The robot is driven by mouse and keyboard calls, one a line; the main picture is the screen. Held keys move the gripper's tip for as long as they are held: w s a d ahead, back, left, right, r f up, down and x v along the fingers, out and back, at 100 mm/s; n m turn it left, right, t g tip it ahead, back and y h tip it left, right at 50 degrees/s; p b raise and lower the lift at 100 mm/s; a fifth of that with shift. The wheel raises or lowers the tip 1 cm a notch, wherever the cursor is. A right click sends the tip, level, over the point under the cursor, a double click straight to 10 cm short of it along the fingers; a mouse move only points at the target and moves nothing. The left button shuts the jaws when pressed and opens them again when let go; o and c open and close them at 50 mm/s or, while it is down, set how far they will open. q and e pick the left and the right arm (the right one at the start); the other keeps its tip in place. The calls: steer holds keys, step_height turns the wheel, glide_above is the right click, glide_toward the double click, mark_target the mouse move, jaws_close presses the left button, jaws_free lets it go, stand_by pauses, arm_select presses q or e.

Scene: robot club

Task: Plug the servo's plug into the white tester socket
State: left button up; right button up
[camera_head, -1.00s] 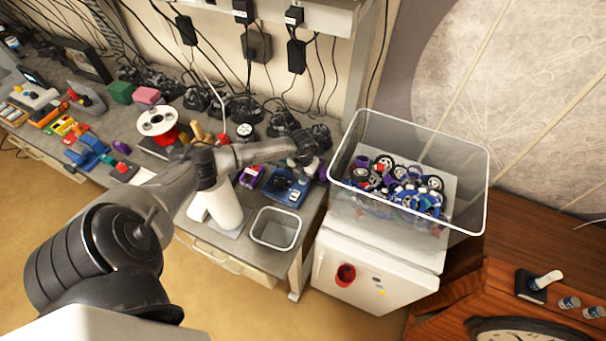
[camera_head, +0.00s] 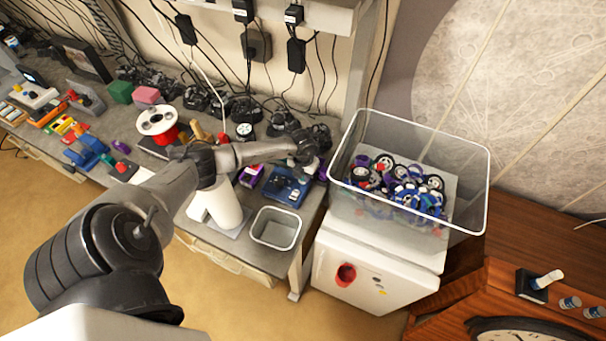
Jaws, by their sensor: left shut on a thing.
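My left arm reaches in from the left over the workbench, and my left gripper (camera_head: 309,169) hangs at its end, low over the bench's right end. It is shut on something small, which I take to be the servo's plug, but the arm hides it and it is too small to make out. A blue unit with dark parts (camera_head: 287,187), perhaps the tester, lies on the bench just left of and below the gripper. I cannot make out the white socket or the servo for certain. My right gripper is not in view.
A grey open bin (camera_head: 276,228) stands at the bench's front right. A clear crate (camera_head: 462,227) of wheels and parts stands on a white cabinet (camera_head: 345,257) to the right.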

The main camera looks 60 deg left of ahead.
arm_select(q)
steer(key=shift+f, duration=0.15)
steer(key=o, duration=0.9)
steer(key=shift+o, duration=0.2)
step_height(320, 180, up, 14)
steer(key=b, duration=0.2)
steer(key=shift+b, duration=0.4)
